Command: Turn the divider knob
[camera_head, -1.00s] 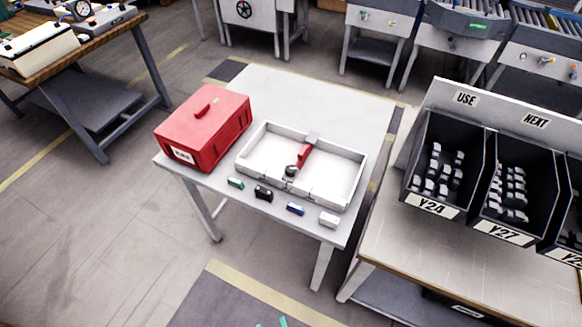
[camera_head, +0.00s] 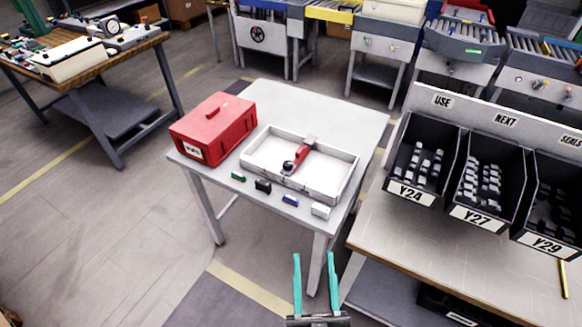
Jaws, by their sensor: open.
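A white open tray (camera_head: 256,163) lies on a small white table. A red bar (camera_head: 302,156) runs across the tray's middle as a divider, with a grey piece at its far end. A dark round knob (camera_head: 288,166) shows at the bar's near end. My gripper (camera_head: 315,256) is at the bottom of the picture, its two teal fingers apart and empty. It is in front of the table's near leg in the picture, well apart from the tray and the knob.
A red toolbox (camera_head: 213,128) stands left of the tray. Small green (camera_head: 238,176), black (camera_head: 263,186), blue (camera_head: 290,200) and white (camera_head: 320,210) blocks line the table's near edge. A bench with dark bins (camera_head: 416,196) stands right. The back of the white table (camera_head: 330,107) is clear.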

